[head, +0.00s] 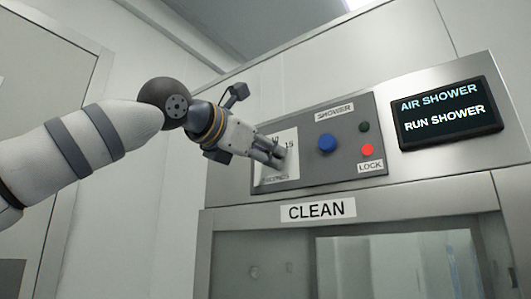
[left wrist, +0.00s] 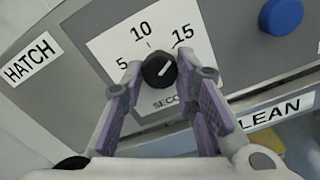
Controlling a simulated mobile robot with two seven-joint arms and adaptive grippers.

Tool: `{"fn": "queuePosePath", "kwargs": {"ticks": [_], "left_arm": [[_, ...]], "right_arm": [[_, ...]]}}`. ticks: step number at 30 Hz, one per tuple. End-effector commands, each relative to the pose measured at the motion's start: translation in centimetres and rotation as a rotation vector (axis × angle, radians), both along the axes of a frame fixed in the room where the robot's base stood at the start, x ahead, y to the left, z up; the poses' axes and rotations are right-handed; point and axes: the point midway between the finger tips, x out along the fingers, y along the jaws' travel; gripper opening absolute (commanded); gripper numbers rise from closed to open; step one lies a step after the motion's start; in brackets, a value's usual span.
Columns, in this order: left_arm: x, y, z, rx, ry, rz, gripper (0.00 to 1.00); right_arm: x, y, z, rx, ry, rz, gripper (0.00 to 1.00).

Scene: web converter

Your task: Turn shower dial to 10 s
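The shower dial (left wrist: 160,69) is a small black knob on a white scale plate marked 5, 10 and 15. Its white pointer line aims to the upper right in the left wrist view, on the 15 side rather than at 10. In the head view the scale plate (head: 266,170) is partly covered by my left gripper (head: 279,158), which hides the knob. In the left wrist view my left gripper (left wrist: 159,66) has one fingertip on each side of the knob, and they appear to touch it. My right gripper is not in view.
The grey panel also has a blue button (head: 327,144) and a red LOCK light (head: 367,150) to the right. A HATCH label (left wrist: 31,61) is left of the scale. A screen (head: 448,112) reads AIR SHOWER, RUN SHOWER. A CLEAN sign (head: 318,210) is below.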

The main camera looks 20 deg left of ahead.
Motion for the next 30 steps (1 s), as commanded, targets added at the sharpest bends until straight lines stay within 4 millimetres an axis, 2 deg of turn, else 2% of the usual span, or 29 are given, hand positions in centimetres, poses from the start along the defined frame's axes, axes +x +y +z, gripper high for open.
{"fn": "queuePosePath", "kwargs": {"ticks": [14,30], "left_arm": [[-0.01,0.01,0.0,-0.076,0.026,0.0,0.0],[-0.04,-0.04,0.03,-0.519,0.187,-0.001,0.0]], "right_arm": [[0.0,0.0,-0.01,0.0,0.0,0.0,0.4],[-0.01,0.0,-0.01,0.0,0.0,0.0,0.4]]}}
